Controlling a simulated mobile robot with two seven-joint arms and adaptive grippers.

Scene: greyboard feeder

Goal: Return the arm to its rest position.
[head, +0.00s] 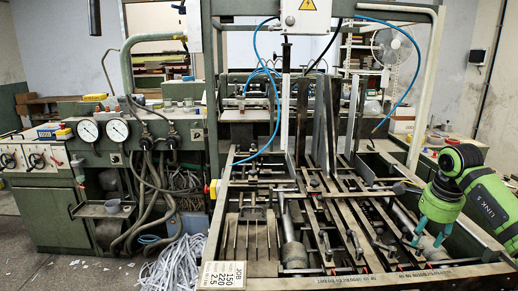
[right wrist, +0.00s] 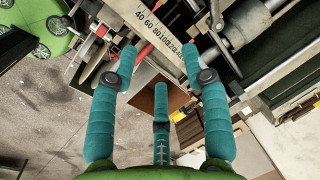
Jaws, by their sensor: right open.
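My right arm comes in from the right edge of the head view. Its right gripper (head: 427,242) has teal fingers and points down over the right side of the feeder frame (head: 468,270). In the right wrist view the gripper (right wrist: 158,52) has its fingers spread apart, with nothing between them. A marked scale bar (right wrist: 163,40) shows beyond the fingertips; I cannot tell how far off it is. My left gripper is in neither view.
The green feeder machine fills the middle, with metal rails (head: 345,215) and a job plate (head: 222,275). Two gauges (head: 103,130) and hoses are at left. Pale strips (head: 175,262) lie in a heap on the floor. Bare floor (right wrist: 60,125) shows in the wrist view.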

